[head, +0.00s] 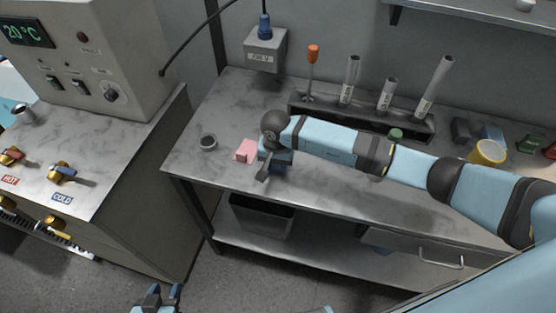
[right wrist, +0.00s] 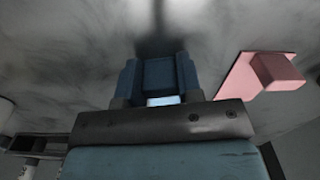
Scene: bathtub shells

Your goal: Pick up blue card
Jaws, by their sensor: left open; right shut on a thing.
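The blue card (right wrist: 158,76) shows in the right wrist view as a dark blue block between the two fingers of my right gripper (right wrist: 158,92). The gripper is shut on it, low over the grey bench top. In the head view, my right gripper (head: 268,168) is at the bench's front left part, and the card is mostly hidden by gripper and arm. My left gripper (head: 163,291) is open and empty at the bottom edge of the head view, in front of the bench and away from the card.
A pink card (head: 245,151) with a raised block lies just left of my right gripper. Behind my right arm is a rack (head: 300,104) with several tubes. A yellow cup (head: 487,152) stands at right.

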